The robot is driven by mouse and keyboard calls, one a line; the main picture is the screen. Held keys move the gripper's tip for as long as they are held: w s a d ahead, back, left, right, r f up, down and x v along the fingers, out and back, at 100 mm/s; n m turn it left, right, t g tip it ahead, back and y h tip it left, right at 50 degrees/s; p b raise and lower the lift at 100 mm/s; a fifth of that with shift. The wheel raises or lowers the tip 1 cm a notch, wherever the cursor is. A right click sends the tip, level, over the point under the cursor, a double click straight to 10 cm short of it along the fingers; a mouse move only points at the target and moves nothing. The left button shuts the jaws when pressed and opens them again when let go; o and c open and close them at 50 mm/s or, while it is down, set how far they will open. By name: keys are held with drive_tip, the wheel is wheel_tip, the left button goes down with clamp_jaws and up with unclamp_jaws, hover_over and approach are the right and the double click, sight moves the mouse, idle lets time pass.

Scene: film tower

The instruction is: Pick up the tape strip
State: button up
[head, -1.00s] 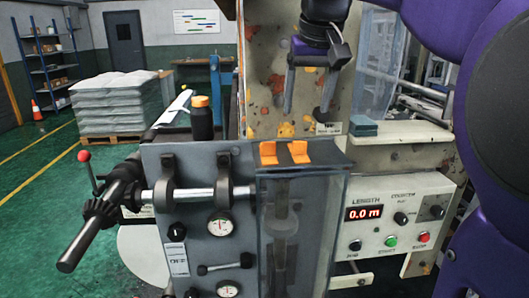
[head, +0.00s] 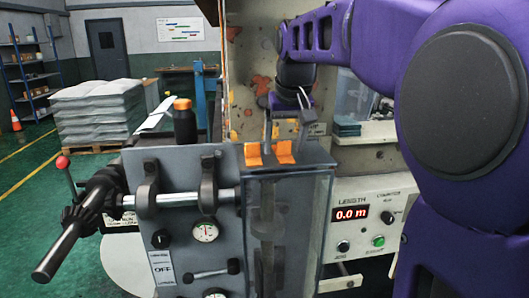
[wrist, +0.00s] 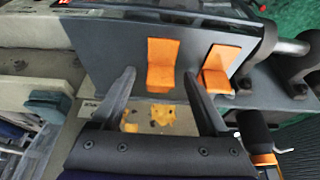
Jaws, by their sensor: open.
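Two orange folded strips, which look like the tape strips, sit side by side on the dark top plate (head: 312,160) of the machine. The right one (head: 285,152) is the left one in the wrist view (wrist: 162,65). The other strip (head: 253,154) is on the right in the wrist view (wrist: 220,68). My gripper (head: 285,140) points down at the strips, open and empty. In the wrist view its fingertips (wrist: 160,74) appear on either side of the left strip. I cannot tell the exact height of the fingertips above the plate.
A black bottle with an orange cap (head: 184,122) stands behind the plate. Blue-grey blocks (head: 347,126) lie on a ledge to the right. A clear guard (head: 290,225) hangs below the plate. A shaft with a red-knobbed lever (head: 63,163) is at left.

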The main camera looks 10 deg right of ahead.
clamp_jaws()
idle(0.3)
